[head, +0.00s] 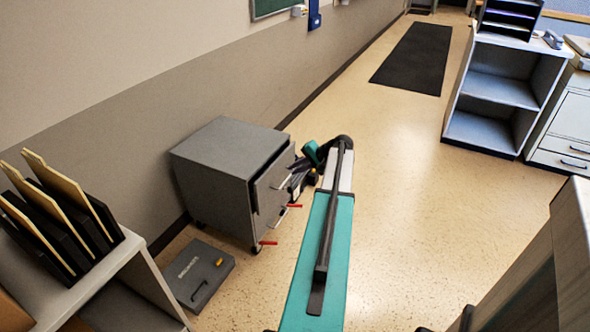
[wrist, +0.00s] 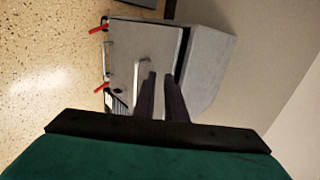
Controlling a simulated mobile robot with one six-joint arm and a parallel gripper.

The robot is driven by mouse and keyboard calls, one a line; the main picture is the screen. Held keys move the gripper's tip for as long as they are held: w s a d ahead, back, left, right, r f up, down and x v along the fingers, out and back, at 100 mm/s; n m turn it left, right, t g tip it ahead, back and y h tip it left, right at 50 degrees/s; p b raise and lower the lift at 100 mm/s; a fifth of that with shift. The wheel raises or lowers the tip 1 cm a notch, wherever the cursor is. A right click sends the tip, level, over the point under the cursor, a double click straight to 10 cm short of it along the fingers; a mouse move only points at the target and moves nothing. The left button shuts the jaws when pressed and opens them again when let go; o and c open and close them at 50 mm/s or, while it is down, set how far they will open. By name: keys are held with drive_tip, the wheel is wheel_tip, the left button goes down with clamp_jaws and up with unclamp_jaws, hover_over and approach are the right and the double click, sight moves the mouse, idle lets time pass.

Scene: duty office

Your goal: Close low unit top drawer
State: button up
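The low unit is a grey cabinet (head: 215,165) against the wall. Its top drawer (head: 275,185) stands out a little from the body, with a dark gap behind its front. In the wrist view the unit appears turned sideways, and the top drawer front (wrist: 155,45) shows its bar handle (wrist: 140,70). My gripper (wrist: 160,75) is in front of the top drawer, its dark fingers slightly apart with nothing seen between them. The left fingertip appears close to the handle; contact cannot be told. In the head view my arm hides the gripper's tips and part of the drawer front.
Red levers (head: 268,243) stick out near the unit's casters. A flat grey case (head: 198,275) lies on the floor in front left. A shelf with folders (head: 60,215) stands at the left. The floor right of my arm is open, up to a white shelf unit (head: 500,90).

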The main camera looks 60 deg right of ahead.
drive_tip(key=o, duration=0.3)
drive_tip(key=shift+w+a+f, duration=0.15)
drive_tip(key=shift+a+f, duration=0.05)
drive_tip(key=shift+a, duration=0.05)
drive_tip(key=shift+o, duration=0.2)
drive_tip(key=w+a+f+n+g+y, duration=0.1)
drive_tip(key=w+a+f+n+g, duration=0.15)
drive_tip(key=a+f, duration=0.55)
drive_tip(key=w+a+f+n+g+y, duration=0.1)
drive_tip(key=w+a+f, duration=0.2)
drive_tip(key=a, duration=0.8)
drive_tip(key=w+a+f+n+g+y, duration=0.1)
drive_tip(key=w+a+f+g, duration=0.15)
drive_tip(key=a+f, duration=0.55)
drive_tip(key=s+a+f+n+g, duration=0.1)
drive_tip(key=s+a+f+n, duration=0.15)
drive_tip(key=a, duration=0.75)
drive_tip(key=s+a+f+n+g, duration=0.15)
drive_tip(key=a+f, duration=0.25)
drive_tip(key=a, duration=0.7)
drive_tip(key=s+a+f+n+g+h, duration=0.2)
drive_tip(key=s+a+f+n+g, duration=0.1)
drive_tip(key=s+a, duration=0.6)
drive_tip(key=s+a+f+n+g+h, duration=0.2)
drive_tip(key=s+a+f+n+g, duration=0.1)
drive_tip(key=s+a, duration=0.6)
drive_tip(key=s+f+n, duration=0.1)
drive_tip(key=s+n, duration=0.1)
drive_tip(key=s, duration=0.1)
drive_tip(key=shift+a, duration=0.15)
